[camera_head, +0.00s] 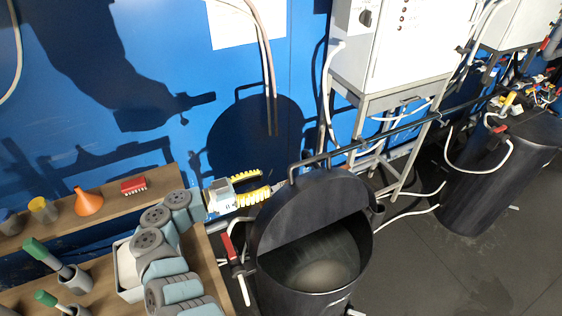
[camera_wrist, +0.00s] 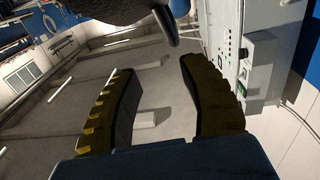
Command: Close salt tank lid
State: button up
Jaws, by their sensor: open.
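The salt tank (camera_head: 262,287) is a black round tank at the lower middle of the head view. Its black lid (camera_head: 300,215) stands raised and tilted, with a bar handle (camera_head: 307,160) along its top edge. Pale material lies inside the tank. My gripper (camera_head: 266,182), with yellow ribbed fingers, is left of the lid, close to its upper left edge; contact cannot be told. In the wrist view the fingers (camera_wrist: 157,66) are apart with nothing between them. A dark shape at the top of that view may be part of the lid and handle.
A wooden shelf (camera_head: 115,192) with an orange funnel (camera_head: 89,203) and a red block (camera_head: 133,185) is at the left. A white cabinet (camera_head: 395,45) on a metal frame stands behind the tank. Another black tank (camera_head: 480,190) is at the right. Hoses and pipes surround the tank.

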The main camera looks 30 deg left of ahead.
aim_at(307, 160)
jog(key=shift+n, duration=0.5)
jog(key=x, duration=0.5)
jog(key=w+a+x, duration=0.1)
jog(key=x, duration=0.4)
jog(key=p+x, duration=0.1)
jog(key=x, duration=0.4)
jog(key=shift+w+a+r, duration=0.15)
jog(key=shift+w+a, duration=0.05)
jog(key=shift+a, duration=0.2)
grip_shut()
